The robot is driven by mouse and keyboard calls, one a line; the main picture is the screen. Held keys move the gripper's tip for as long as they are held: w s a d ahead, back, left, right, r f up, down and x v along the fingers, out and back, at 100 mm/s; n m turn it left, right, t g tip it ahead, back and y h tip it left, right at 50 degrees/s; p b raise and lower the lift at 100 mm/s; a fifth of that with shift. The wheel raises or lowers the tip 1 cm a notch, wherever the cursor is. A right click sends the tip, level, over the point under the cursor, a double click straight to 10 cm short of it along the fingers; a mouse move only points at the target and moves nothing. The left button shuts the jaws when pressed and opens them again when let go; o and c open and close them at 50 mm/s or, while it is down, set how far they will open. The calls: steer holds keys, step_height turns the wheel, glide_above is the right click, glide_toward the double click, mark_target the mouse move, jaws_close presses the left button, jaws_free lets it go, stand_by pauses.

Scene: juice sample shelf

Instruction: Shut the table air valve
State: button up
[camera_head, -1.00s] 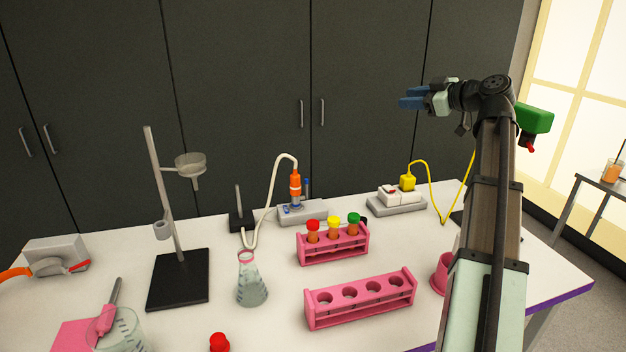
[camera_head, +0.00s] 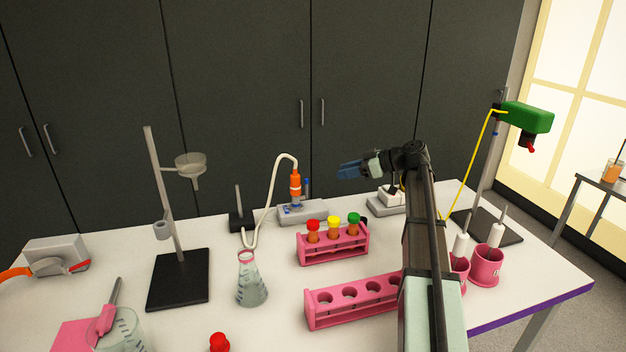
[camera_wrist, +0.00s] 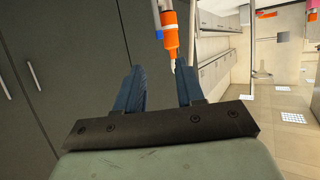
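The air valve fitting is an orange upright body (camera_head: 295,187) with a white hose at its top. It stands on a grey base (camera_head: 312,217), with a small blue upright part (camera_head: 307,187) at its right side. In the wrist view the orange body (camera_wrist: 170,42) shows beyond my fingertips, with a blue part (camera_wrist: 158,35) beside it. My gripper (camera_head: 345,170) has blue fingers and hangs above the table, to the right of the fitting and apart from it. In the wrist view my gripper (camera_wrist: 160,82) is open and empty. Which part is the valve's handle is hard to tell.
A pink rack with capped tubes (camera_head: 333,257) stands in front of the fitting, and another pink rack (camera_head: 350,315) nearer. A white hose (camera_head: 268,205) loops left to a flask (camera_head: 250,285). A stand (camera_head: 180,280) is at left. Pink cups (camera_head: 487,268) stand at right.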

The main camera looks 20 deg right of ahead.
glide_toward(306, 189)
steer(key=w+a, duration=0.4)
steer(key=a, duration=0.1)
steer(key=shift+w+a, duration=0.25)
jaws_close()
stand_by(0.3)
stand_by(1.1)
